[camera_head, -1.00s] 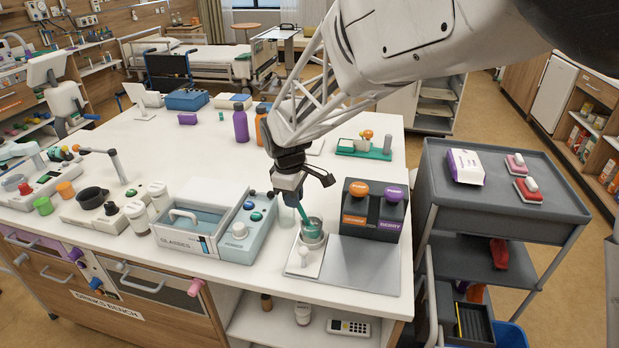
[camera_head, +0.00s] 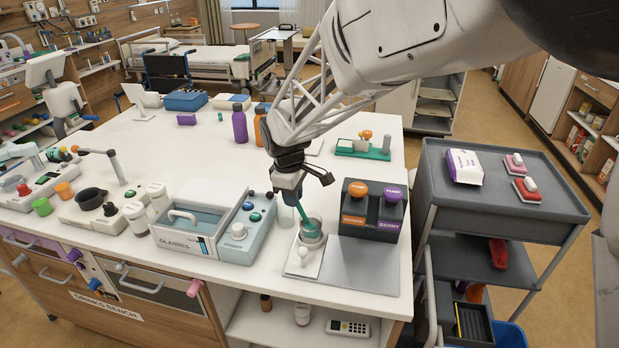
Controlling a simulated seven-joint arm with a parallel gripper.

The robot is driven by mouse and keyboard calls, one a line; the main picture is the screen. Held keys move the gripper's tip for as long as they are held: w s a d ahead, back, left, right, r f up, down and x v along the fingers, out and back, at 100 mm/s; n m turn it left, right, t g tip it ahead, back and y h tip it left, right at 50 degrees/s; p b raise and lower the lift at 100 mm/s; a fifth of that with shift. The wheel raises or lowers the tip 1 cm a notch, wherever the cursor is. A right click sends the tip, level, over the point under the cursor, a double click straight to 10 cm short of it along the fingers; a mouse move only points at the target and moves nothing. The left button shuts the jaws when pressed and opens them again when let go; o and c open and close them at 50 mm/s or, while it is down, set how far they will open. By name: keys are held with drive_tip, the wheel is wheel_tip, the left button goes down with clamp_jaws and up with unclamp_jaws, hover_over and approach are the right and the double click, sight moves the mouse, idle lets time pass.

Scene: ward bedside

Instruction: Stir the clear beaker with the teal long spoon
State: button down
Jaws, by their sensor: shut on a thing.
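My gripper (camera_head: 290,189) is shut on the teal long spoon (camera_head: 303,213), above the right front part of the white bench. The spoon hangs down at a slight tilt, and its lower end is inside the clear beaker (camera_head: 312,238). The beaker stands upright near the bench's front edge, on a light plate with a white knob. Teal shows inside the beaker, but I cannot tell whether it is liquid or the spoon's lower end. The gripper's fingers are partly hidden by its dark wrist.
Close right of the beaker stands a dark dispenser block (camera_head: 372,210) with orange and purple tops. A bare grey plate (camera_head: 362,268) lies in front of it. Left is the glasses box (camera_head: 196,226). A grey cart (camera_head: 500,200) stands right of the bench.

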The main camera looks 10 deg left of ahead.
drive_tip(key=shift+r, duration=0.15)
drive_tip(key=a+r, duration=0.3)
drive_tip(key=r, duration=0.4)
drive_tip(key=shift+a+r, duration=0.15)
drive_tip(key=shift+r, duration=0.05)
idle(0.9)
idle(1.0)
